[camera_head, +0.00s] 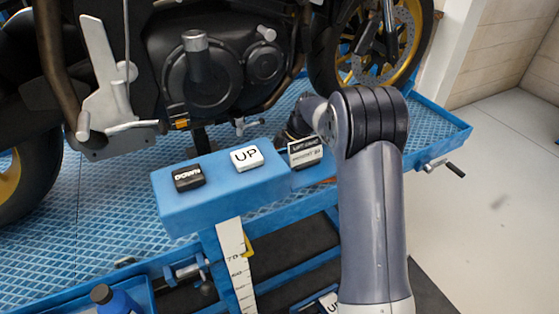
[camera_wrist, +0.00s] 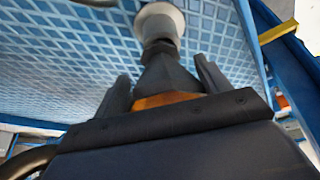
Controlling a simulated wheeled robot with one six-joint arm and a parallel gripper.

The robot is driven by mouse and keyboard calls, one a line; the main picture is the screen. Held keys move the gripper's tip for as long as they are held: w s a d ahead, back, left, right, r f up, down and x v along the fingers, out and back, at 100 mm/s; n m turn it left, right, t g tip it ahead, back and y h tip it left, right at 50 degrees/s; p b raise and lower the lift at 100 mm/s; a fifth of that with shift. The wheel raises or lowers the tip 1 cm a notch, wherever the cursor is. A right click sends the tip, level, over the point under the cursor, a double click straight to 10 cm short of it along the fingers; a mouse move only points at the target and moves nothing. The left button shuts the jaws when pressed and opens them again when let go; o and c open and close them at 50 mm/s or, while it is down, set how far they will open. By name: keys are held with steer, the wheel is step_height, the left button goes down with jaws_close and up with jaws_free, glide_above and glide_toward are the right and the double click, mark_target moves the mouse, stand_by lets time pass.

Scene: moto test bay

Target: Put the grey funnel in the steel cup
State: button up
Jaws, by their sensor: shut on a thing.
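My gripper (camera_wrist: 163,72) shows in the wrist view, its two dark fingers on either side of a dark grey, tapering piece, which looks like the grey funnel (camera_wrist: 168,78). The gripper is shut on it. The funnel's narrow part points away from the palm. Beyond it, at the top of the wrist view, is a round pale-rimmed thing that looks like the steel cup (camera_wrist: 176,17). The funnel's far end overlaps the cup in the picture; I cannot tell whether they touch. In the head view my arm hides the gripper, and I cannot make out funnel or cup.
A motorcycle (camera_head: 215,85) stands over the blue lattice platform (camera_head: 110,190). A blue control box (camera_head: 215,200) carries a black DOWN button (camera_head: 188,178) and a white UP button (camera_head: 246,158). A blue bottle (camera_head: 118,302) is at lower left. Clear floor (camera_head: 495,210) lies at right.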

steer(key=shift+s+f, duration=0.2)
steer(key=shift+f, duration=0.4)
steer(key=shift+s+f, duration=0.15)
steer(key=shift+f, duration=0.4)
steer(key=shift+s+f+b, duration=0.25)
steer(key=shift+f+b, duration=0.3)
steer(key=shift+b, duration=0.25)
steer(key=shift+d+f, duration=0.1)
steer(key=o, duration=0.5)
steer(key=shift+w, duration=0.1)
steer(key=o, duration=0.4)
steer(key=shift+r, duration=0.2)
steer(key=shift+w+r, duration=0.1)
steer(key=shift+r, duration=0.1)
